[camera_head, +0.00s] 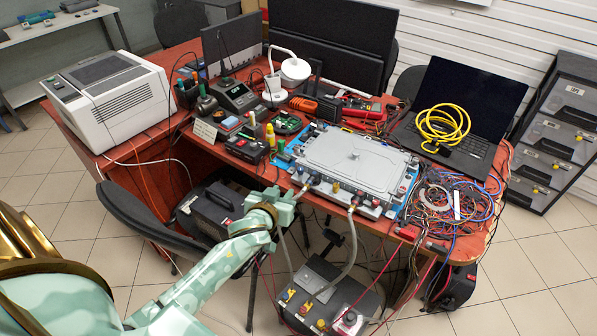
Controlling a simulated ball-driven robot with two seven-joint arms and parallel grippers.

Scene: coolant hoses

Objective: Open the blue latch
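A grey metal unit (357,160) with a flat lid lies on a blue mat (283,157) at the front of the red-brown table. I cannot clearly pick out a blue latch; small bluish parts there are too small to tell apart. My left gripper (303,189) reaches up from below to the unit's front left edge, close to the connectors. Its fingers are tiny here, so I cannot tell whether they are open or touching anything. My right gripper is not in view.
A grey hose (352,238) runs from the unit's front down to a dark box (325,297) on the floor. Tangled cables (455,205) lie right of the unit. A laptop (465,105) with a yellow cable coil (442,124) stands behind. A black chair (150,222) stands left of my arm.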

